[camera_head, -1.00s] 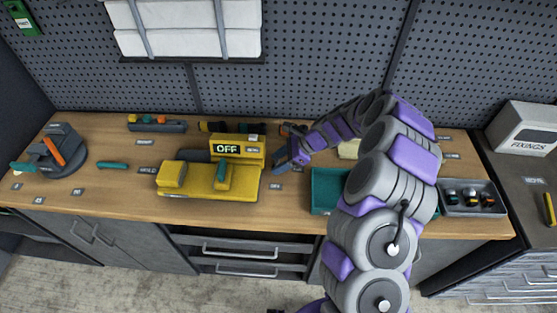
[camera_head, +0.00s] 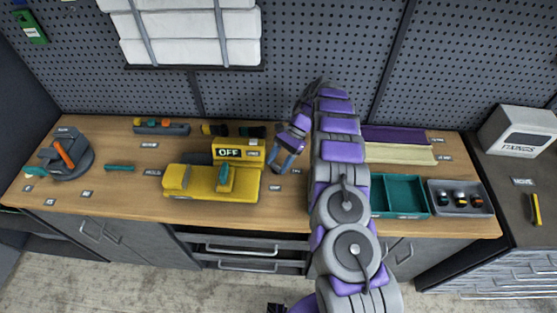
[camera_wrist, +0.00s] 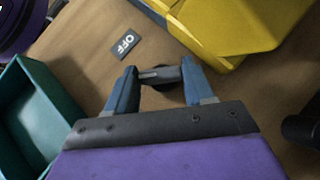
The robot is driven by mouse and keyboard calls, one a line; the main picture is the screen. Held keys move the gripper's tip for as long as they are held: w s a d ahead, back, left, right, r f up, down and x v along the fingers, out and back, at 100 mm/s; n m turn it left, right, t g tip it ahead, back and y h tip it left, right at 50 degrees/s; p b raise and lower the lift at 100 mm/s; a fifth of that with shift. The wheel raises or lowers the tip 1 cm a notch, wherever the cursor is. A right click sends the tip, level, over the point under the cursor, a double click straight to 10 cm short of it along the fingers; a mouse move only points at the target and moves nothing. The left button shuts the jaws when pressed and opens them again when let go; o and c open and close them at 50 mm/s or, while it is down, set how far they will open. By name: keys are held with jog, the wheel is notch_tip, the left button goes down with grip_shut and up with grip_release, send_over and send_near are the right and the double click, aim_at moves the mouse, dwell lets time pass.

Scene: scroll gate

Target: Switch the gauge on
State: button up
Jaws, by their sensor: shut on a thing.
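The gauge (camera_head: 213,178) is a yellow block on the bench with a teal slider on top. Its display (camera_head: 228,152) reads OFF in the head view. My gripper (camera_head: 281,163) is just right of the gauge, low over the bench. In the wrist view my gripper's blue fingers (camera_wrist: 160,80) are shut on a small grey switch handle (camera_wrist: 158,74), a short bar over a dark round base. A small label (camera_wrist: 123,43) reading OFF lies on the bench beside it. The gauge's yellow body (camera_wrist: 235,30) is close by, beyond the fingers.
A teal tray (camera_head: 402,196) and a grey tray of small parts (camera_head: 461,199) stand to the right. A vise-like tool (camera_head: 66,155) stands at far left. Dark cylinders (camera_head: 235,130) lie behind the gauge. The bench front left of centre is clear.

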jog(key=shift+w+n+g+h+p, duration=0.15)
jog(key=shift+n+g+h+p, duration=0.15)
jog(key=shift+n+h+p, duration=0.3)
jog(key=shift+a+n, duration=0.1)
jog(key=shift+n, duration=0.3)
jog(key=o, duration=0.8)
jog(key=shift+f, duration=0.1)
jog(key=shift+o, duration=1.3)
jog(key=shift+r, duration=0.25)
